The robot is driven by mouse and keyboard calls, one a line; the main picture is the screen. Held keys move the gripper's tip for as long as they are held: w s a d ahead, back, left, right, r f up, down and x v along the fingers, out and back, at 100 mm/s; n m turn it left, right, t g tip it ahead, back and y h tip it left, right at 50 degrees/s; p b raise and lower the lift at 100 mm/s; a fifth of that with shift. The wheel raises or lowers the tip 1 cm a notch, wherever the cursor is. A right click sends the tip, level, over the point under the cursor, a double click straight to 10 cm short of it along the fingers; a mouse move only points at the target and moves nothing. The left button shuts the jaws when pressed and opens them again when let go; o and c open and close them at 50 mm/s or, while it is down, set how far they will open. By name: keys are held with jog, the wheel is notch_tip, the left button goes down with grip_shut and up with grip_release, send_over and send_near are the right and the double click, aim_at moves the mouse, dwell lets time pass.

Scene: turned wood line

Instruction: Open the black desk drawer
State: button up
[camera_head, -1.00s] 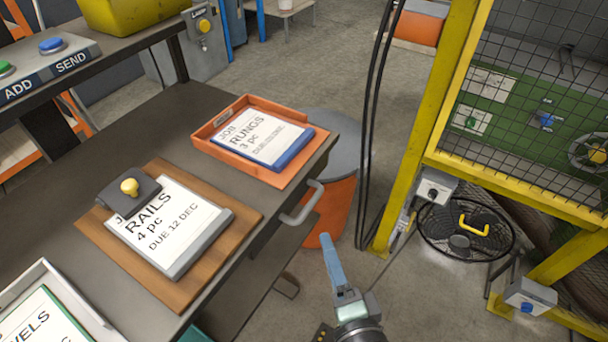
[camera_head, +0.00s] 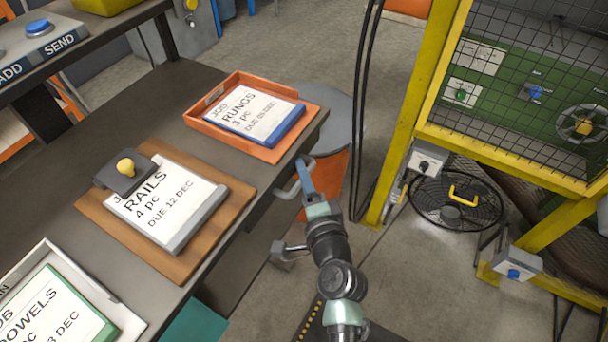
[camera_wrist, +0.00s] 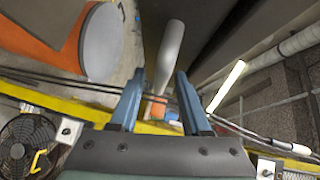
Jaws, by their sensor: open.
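The black desk (camera_head: 165,110) fills the left of the head view. A grey bar handle (camera_head: 286,191) stands out from the drawer front under the desk's right edge; little of that front shows. My gripper (camera_head: 305,174) is at the handle, its blue fingers pointing up toward it. In the wrist view the two fingers of my gripper (camera_wrist: 158,77) are apart, and the grey handle bar (camera_wrist: 171,45) runs between and beyond their tips. I cannot tell whether either finger touches it. I see no gap showing the drawer open.
An orange tray (camera_head: 212,129) and a wooden board (camera_head: 100,218) with job cards lie on the desk. An orange bin with a grey lid (camera_head: 345,130) stands just behind the handle. A yellow caged frame (camera_head: 408,120) stands to the right. Some floor between is clear.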

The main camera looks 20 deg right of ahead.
grip_shut()
dwell(0.3)
dwell(1.2)
